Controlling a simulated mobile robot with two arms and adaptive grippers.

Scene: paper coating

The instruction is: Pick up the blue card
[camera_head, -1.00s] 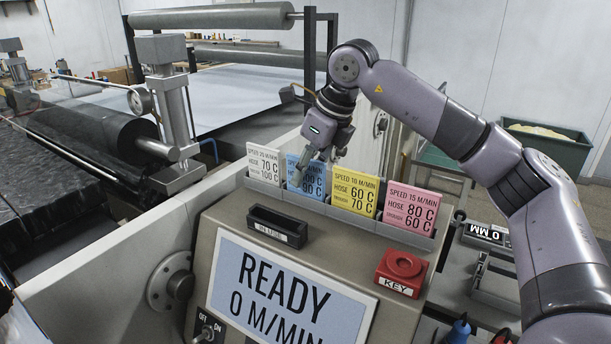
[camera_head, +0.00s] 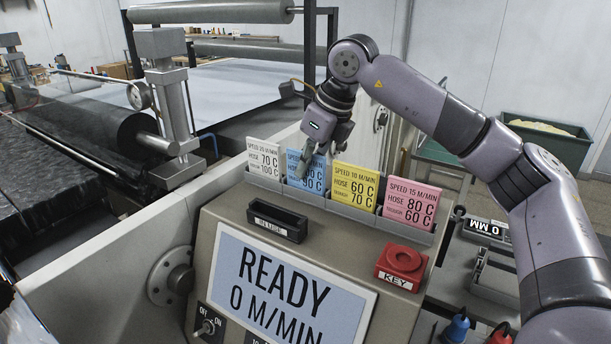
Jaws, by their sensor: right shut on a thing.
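The blue card (camera_head: 315,185) stands in the grey card rack (camera_head: 338,208) on top of the control box, between the white card (camera_head: 264,160) and the yellow card (camera_head: 352,190). My right gripper (camera_head: 304,168) reaches down from above and is shut on the upper part of the blue card, hiding some of its print. The card's lower edge is still in its slot as far as I can see. My left gripper is not in view.
A pink card (camera_head: 410,205) stands at the rack's right end. In front are an empty black "in use" holder (camera_head: 277,222), a red key button (camera_head: 402,262) and a "READY" display (camera_head: 290,290). Rollers (camera_head: 90,120) are at left, a green bin (camera_head: 548,140) at right.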

